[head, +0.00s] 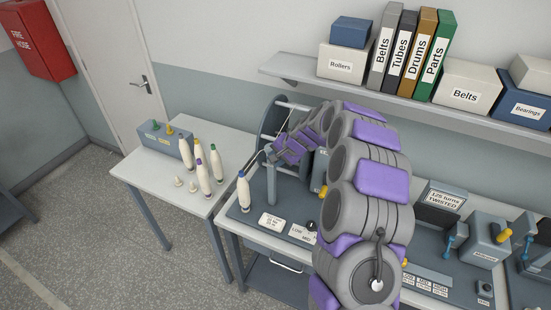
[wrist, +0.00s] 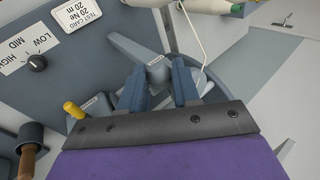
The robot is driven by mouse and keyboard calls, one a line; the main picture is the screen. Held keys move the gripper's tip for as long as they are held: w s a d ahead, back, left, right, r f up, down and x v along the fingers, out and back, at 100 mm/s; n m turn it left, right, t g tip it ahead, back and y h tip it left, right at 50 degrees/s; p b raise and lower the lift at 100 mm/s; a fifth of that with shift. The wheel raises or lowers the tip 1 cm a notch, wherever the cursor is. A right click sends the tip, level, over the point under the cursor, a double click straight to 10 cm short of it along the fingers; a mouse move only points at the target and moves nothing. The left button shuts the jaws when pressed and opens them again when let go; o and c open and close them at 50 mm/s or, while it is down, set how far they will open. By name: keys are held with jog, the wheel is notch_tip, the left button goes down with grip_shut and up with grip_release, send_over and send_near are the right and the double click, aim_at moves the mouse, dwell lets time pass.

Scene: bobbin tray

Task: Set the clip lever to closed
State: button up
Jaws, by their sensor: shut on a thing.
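My gripper (wrist: 158,80) has its two blue fingers on either side of a grey piece (wrist: 157,70), which looks like the clip lever, and is shut on it. A grey bar runs up and left from this piece in the wrist view. Small labels sit near it, too small to read. In the head view my gripper (head: 273,153) is at the top of a grey post (head: 271,183), beside the large reel frame (head: 272,125). The lever itself cannot be made out there.
A white thread (wrist: 194,35) passes close to the right finger. A yellow-tipped lever (wrist: 74,109) and a black knob (wrist: 37,62) are at the left. A blue-tipped bobbin (head: 243,192) stands left of the post. The side table (head: 150,180) holds several bobbins.

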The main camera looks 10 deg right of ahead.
jog(key=o, duration=1)
jog(key=shift+w+d, duration=0.15)
jog(key=shift+w, duration=0.05)
jog(key=shift+o, duration=0.2)
jog(key=shift+s, duration=0.1)
jog(key=b+v, duration=0.1)
jog(key=v, duration=1.6)
jog(key=shift+b, duration=0.4)
jog(key=shift+s+r, duration=0.1)
jog(key=s+a+f+n+g+h+b, duration=0.1)
jog(key=s+a+f+n+g+b, duration=0.25)
jog(key=s, duration=0.85)
jog(key=s+a+f+n+g+b, duration=0.1)
jog(key=s+a+f+n+b, duration=0.1)
jog(key=s+a+f+b, duration=0.65)
jog(key=s+d+f+n+h+b, duration=0.1)
jog(key=s+f+b, duration=0.1)
jog(key=s, duration=0.6)
jog(key=s+d+f+n+g+h+b, duration=0.1)
jog(key=s+d+f, duration=0.1)
jog(key=s, duration=0.6)
jog(key=s+d+f+n+g+h+b, duration=0.1)
jog(key=s+f, duration=0.3)
jog(key=s, duration=0.4)
jog(key=shift+s+d+h+b, duration=0.35)
jog(key=shift+d+b, duration=0.15)
jog(key=shift+b, duration=0.35)
